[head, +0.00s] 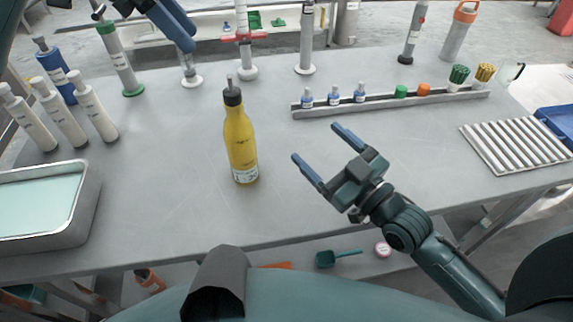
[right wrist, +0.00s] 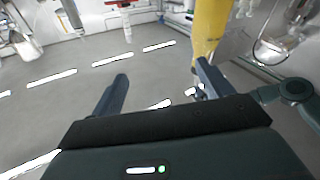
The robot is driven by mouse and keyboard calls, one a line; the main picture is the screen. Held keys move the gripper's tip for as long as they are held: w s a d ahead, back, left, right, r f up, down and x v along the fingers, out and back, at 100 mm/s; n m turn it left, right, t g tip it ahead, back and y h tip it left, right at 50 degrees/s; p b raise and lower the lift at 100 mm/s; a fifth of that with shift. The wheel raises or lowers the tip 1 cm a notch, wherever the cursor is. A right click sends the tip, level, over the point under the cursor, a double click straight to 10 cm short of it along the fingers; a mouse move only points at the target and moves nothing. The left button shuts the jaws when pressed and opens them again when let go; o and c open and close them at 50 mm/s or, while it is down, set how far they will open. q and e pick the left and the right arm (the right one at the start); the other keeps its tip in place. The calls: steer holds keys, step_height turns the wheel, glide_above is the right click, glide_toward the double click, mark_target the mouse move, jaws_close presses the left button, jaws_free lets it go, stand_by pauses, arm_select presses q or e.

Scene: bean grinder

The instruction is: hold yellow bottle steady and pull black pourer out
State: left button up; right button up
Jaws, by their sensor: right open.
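A yellow bottle (head: 240,143) stands upright on the grey table, left of centre in the head view. The black pourer (head: 232,92) sits in its neck, pointing up. My right gripper (head: 316,142) is open and empty to the right of the bottle, apart from it. In the right wrist view the bottle (right wrist: 208,32) shows beyond the right finger, with its top out of frame. My left gripper (head: 191,42) is raised at the upper left of the head view, away from the bottle. Its fingers look close together, and their gap is unclear.
A metal tray (head: 88,203) lies at the left, near several white bottles (head: 92,108). Stands line the back edge. A long rack (head: 390,104) with small vials is behind my right gripper, and a ribbed rack (head: 515,145) is at the far right. The table around the bottle is clear.

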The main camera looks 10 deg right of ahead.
mark_target(233, 133)
steer(key=a+f+g+y, duration=0.1)
steer(key=a+f+g, duration=0.15)
steer(key=a, duration=0.55)
steer(key=shift+m, duration=0.4)
steer(key=x, duration=1.2)
steer(key=shift+s+a+r, duration=0.3)
steer(key=shift+a+r, duration=0.05)
